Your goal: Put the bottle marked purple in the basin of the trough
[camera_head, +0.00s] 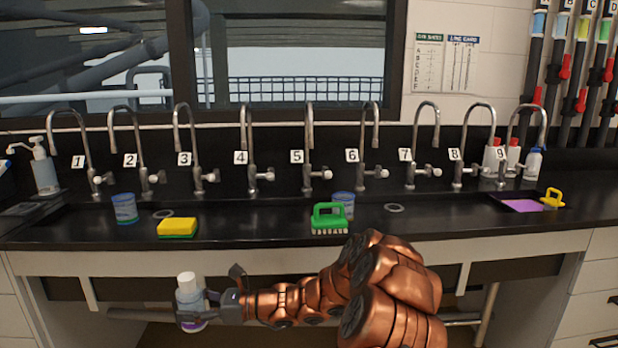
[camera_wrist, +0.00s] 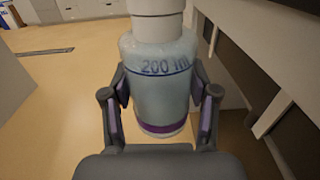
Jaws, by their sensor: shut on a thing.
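The bottle marked purple (camera_head: 190,300) has a white cap, a pale translucent body and a purple band near its base. My gripper (camera_head: 207,302) is shut on its body and holds it roughly upright in front of the counter, below the counter top. In the wrist view the bottle (camera_wrist: 160,70) stands between both fingers, with "200 ml" and the purple band (camera_wrist: 160,129) visible. The long black trough (camera_head: 270,236) runs along the counter under a row of numbered taps.
A blue-labelled cup (camera_head: 124,209), a yellow sponge (camera_head: 177,227), a green brush (camera_head: 330,217) and another cup (camera_head: 344,203) stand along the trough. A purple sheet (camera_head: 522,205) and yellow clip (camera_head: 552,198) lie at right. The counter's front edge stands between the bottle and trough.

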